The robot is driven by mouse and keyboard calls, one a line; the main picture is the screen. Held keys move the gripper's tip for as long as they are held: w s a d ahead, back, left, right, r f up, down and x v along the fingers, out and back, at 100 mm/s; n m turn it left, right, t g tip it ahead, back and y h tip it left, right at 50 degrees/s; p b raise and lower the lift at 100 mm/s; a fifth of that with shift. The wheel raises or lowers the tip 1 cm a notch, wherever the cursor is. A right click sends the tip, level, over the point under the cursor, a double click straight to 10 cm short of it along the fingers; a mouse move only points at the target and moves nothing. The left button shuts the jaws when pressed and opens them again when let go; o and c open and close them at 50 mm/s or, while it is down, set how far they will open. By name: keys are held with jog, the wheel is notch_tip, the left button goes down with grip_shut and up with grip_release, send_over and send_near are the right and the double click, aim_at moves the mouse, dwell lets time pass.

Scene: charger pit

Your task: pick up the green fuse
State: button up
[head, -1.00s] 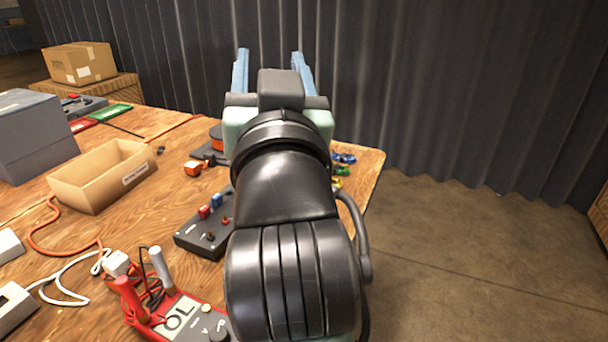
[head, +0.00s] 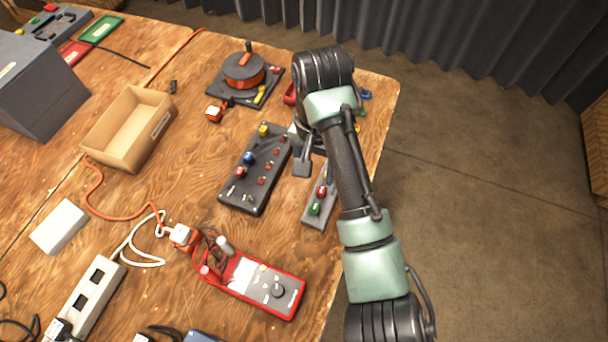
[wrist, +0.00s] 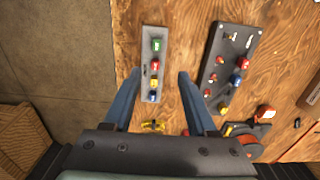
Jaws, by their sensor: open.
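The green fuse (wrist: 156,45) stands in a narrow grey holder (wrist: 149,32), at the far end of a row in the wrist view. A red fuse (wrist: 154,66), a yellow one (wrist: 153,83) and a blue one (wrist: 153,97) share the row. In the head view the green fuse (head: 315,209) is at the holder's near end, beside the red one. My gripper (wrist: 159,74) is open and empty, pointing down over the holder. Its blue fingers appear on either side of the row, with the green fuse beyond their tips. My arm hides part of the holder in the head view.
A dark control panel (head: 250,172) with knobs lies left of the holder. A red multimeter (head: 262,286) lies nearer. An orange cable reel (head: 243,72) stands farther back. The table's right edge is close to the holder, with open floor (head: 480,200) beyond.

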jog(key=b, duration=0.2)
send_over(315, 206)
notch_tip(315, 206, down, 6)
jog(key=shift+f, duration=0.25)
jog(key=shift+s+f, duration=0.1)
jog(key=shift+f, duration=2.9)
grip_shut()
